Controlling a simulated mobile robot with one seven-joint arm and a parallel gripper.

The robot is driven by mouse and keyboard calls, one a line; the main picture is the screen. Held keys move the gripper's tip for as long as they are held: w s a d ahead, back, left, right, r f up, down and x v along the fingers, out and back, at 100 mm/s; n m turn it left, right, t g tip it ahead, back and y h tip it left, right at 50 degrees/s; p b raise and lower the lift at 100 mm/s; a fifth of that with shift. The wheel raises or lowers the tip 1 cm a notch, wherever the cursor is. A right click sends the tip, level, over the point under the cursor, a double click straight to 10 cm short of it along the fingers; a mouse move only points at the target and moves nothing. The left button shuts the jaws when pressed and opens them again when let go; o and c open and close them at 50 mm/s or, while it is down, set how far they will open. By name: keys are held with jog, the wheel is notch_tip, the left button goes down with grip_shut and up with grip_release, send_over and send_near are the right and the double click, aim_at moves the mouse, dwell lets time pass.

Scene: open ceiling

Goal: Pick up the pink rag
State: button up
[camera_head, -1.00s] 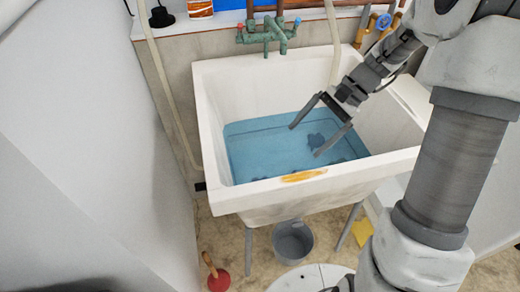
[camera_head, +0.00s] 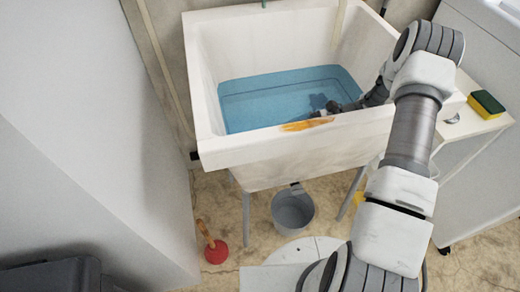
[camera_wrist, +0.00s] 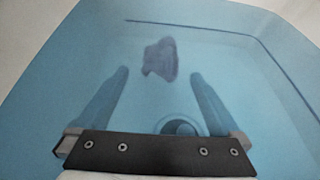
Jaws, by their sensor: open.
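A crumpled rag (camera_wrist: 160,59), purplish through the blue water, lies in the sink basin in the wrist view. In the head view, a dark patch (camera_head: 318,101) in the water is likely the same rag. My gripper (camera_wrist: 158,73) is open and empty. Its fingers point towards the rag, one on each side, with the rag mostly beyond the fingertips. I cannot tell whether they touch it. In the head view my gripper (camera_head: 338,107) is low in the basin, partly hidden by the front rim and my arm.
The white sink (camera_head: 250,150) has high walls around the water (camera_head: 275,95). A drain (camera_wrist: 181,127) lies below the gripper. A side table (camera_head: 470,125) holds a sponge (camera_head: 487,104). A bucket (camera_head: 292,212) and plunger (camera_head: 215,249) are on the floor.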

jog(key=b+x, duration=0.3)
jog(key=x, duration=0.6)
jog(key=shift+a+f, duration=0.1)
jog(key=shift+f, duration=0.1)
jog(key=shift+c, duration=0.3)
jog(key=c, duration=1.1)
notch_tip(320, 180, up, 10)
jog(key=p, duration=0.4)
jog(key=shift+r, duration=0.15)
